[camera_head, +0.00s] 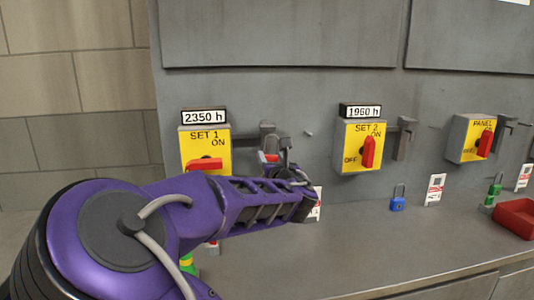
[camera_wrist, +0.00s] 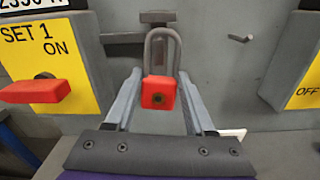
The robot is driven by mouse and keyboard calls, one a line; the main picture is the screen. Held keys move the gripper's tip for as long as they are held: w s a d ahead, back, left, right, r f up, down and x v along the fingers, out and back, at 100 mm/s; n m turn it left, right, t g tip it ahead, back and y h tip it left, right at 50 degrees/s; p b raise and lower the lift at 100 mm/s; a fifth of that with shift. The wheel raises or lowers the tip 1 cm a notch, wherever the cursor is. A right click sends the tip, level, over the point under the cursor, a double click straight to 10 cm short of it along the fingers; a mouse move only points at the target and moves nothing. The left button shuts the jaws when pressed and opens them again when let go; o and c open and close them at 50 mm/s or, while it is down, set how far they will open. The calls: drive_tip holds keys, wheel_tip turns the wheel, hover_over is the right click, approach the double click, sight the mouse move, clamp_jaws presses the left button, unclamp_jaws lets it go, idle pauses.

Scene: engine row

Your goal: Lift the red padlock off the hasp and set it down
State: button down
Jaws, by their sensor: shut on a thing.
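The red padlock (camera_wrist: 158,93) is upright between the two fingers of my gripper (camera_wrist: 160,78) in the wrist view, its grey shackle pointing up. My gripper is shut on the padlock's body. The grey hasp (camera_wrist: 124,38) is on the wall just behind the shackle, right of the SET 1 switch. I cannot tell whether the shackle is still through the hasp. In the head view the padlock (camera_head: 271,158) shows as a small red patch below the hasp (camera_head: 267,132), with my gripper (camera_head: 277,165) partly hiding it.
The yellow SET 1 switch box (camera_head: 218,150) with a red handle is close on the left. The SET 2 box (camera_head: 358,146) is to the right. The grey bench top (camera_head: 350,250) has clear room in front. A blue padlock (camera_head: 397,203), tags and a red tray (camera_head: 516,218) stand farther right.

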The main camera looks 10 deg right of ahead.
drive_tip(key=shift+s, duration=1.3)
